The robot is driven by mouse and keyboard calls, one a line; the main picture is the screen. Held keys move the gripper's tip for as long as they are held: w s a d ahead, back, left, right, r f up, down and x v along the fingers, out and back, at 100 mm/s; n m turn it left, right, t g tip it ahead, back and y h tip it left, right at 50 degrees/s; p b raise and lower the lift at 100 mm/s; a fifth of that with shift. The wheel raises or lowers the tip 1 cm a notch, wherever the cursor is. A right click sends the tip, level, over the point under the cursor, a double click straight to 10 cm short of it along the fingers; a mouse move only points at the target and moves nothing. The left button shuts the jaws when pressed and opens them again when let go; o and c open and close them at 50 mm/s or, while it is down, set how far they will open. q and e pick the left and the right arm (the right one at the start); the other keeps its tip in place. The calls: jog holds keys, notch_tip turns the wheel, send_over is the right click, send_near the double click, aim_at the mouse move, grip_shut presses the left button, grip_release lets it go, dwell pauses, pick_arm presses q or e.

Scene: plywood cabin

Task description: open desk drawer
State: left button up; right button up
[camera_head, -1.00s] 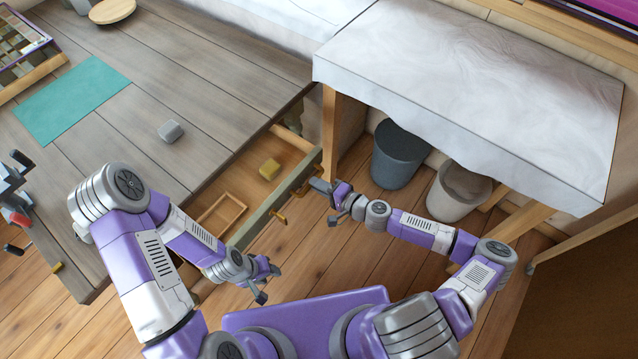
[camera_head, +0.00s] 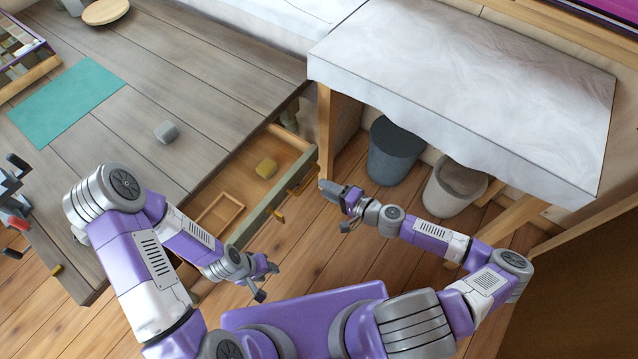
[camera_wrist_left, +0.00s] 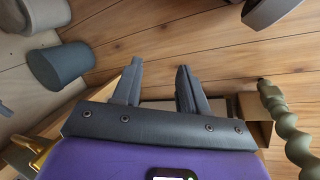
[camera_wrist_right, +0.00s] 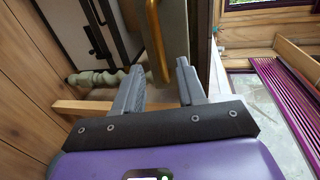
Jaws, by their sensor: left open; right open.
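The desk drawer (camera_head: 240,182) stands out from under the desk (camera_head: 190,75), its inside visible. My right gripper (camera_head: 334,207) is open and empty, just off the right end of the drawer front. In the right wrist view a brass handle (camera_wrist_right: 156,42) shows beyond and between the open fingers (camera_wrist_right: 159,68), apparently not gripped. My left gripper (camera_head: 267,282) is open and empty over the floor in front of the drawer; its spread fingers (camera_wrist_left: 160,78) show in the left wrist view.
A marble-topped table (camera_head: 465,90) stands at right, with a dark bin (camera_head: 395,152) and a light bin (camera_head: 455,188) beneath. A grey block (camera_head: 166,132) and teal mat (camera_head: 67,102) are on the desk.

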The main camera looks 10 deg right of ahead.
jog(key=v, duration=0.2)
jog(key=shift+s+d, duration=0.2)
jog(key=shift+s, duration=0.05)
dwell(0.4)
jog(key=s+a+f+n+g, duration=0.2)
jog(key=s+a+f+g, duration=0.15)
jog(key=s+a, duration=0.2)
jog(key=s+a+f+n+g, duration=0.2)
jog(key=s+a+g, duration=0.3)
jog(key=a, duration=0.2)
jog(key=s+d+f+n+g+h, duration=0.2)
jog(key=s+d+f+h, duration=0.1)
jog(key=s+d+h, duration=0.3)
jog(key=shift+d+n, duration=0.3)
jog(key=shift+d, duration=0.6)
jog(key=shift+w+a+g, duration=0.1)
jog(key=shift+a+g, duration=0.05)
jog(key=shift+g, duration=0.1)
dwell(0.6)
